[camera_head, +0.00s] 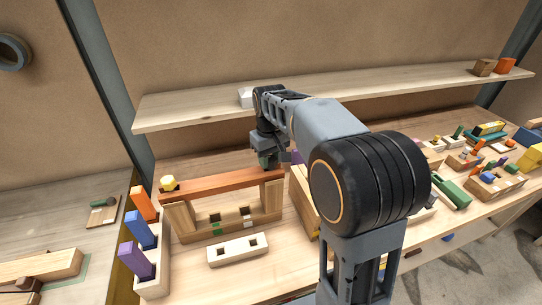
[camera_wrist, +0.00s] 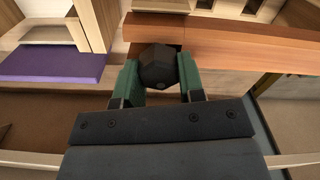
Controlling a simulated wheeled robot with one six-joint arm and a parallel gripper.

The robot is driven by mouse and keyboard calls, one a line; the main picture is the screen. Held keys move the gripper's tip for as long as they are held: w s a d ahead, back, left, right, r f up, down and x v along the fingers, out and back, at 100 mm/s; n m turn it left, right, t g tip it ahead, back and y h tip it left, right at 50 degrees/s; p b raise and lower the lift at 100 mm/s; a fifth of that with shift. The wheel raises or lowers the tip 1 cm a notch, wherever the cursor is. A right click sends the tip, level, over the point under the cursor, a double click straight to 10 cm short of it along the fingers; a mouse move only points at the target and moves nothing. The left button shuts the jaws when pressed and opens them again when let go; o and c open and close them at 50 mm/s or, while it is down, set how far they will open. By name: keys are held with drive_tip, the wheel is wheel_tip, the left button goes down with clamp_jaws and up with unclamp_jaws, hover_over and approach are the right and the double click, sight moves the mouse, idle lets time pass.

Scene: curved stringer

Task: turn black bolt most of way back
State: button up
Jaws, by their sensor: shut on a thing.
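The black bolt (camera_wrist: 157,67) has a faceted dark head and sits between the two green fingertips of my gripper (camera_wrist: 158,80) in the wrist view. Both fingers touch its sides. The head is at the end of a reddish-brown wooden stringer (camera_wrist: 240,45). In the head view the stringer (camera_head: 222,181) lies across wooden uprights, and my gripper (camera_head: 268,160) is at its right end. The bolt is hidden by my gripper there. A yellow bolt head (camera_head: 169,183) stands on the stringer's left end.
A rack with orange, blue and purple blocks (camera_head: 141,230) stands left of the frame. A pale block with two square holes (camera_head: 238,249) lies in front. A wooden shelf (camera_head: 190,107) runs behind my arm. Several coloured parts crowd the bench at right.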

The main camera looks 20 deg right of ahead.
drive_tip(key=shift+r+n, duration=0.1)
drive_tip(key=shift+n, duration=0.5)
drive_tip(key=o, duration=1.1)
wheel_tip(320, 180, up, 12)
